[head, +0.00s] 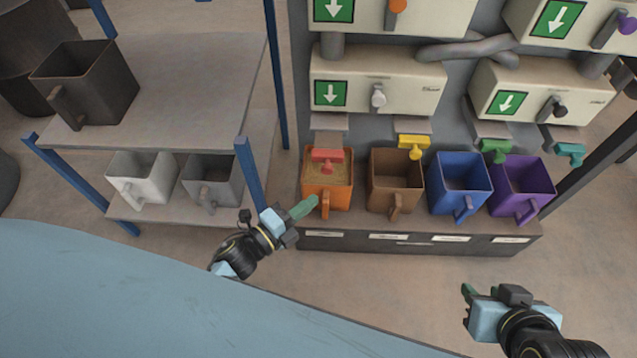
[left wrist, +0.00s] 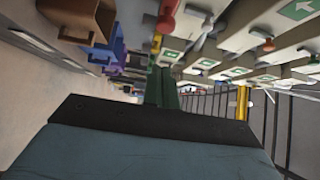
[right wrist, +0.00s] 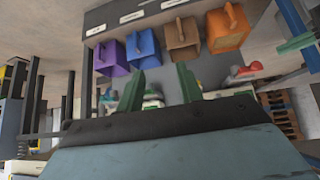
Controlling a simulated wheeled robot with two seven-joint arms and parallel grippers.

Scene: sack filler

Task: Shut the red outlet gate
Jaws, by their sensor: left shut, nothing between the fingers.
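The red outlet gate (head: 327,156) sits under the left spout of the filler, above an orange bin (head: 341,196) that holds tan grain. Its red handle points toward me, over the bin. The red gate also shows at the top of the left wrist view (left wrist: 168,14) and, small, in the right wrist view (right wrist: 246,70). My left gripper (head: 304,207) is shut and empty, at the front left of the orange bin, below and in front of the gate; whether it touches the bin is unclear. My right gripper (right wrist: 158,85) is open and empty, well away at the lower right of the head view.
Brown (head: 396,180), blue (head: 460,185) and purple (head: 522,187) bins stand right of the orange one on a ledge. Above are yellow (head: 412,142), green (head: 494,147) and teal (head: 569,151) gates. A blue-posted shelf (head: 190,95) with bins stands left.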

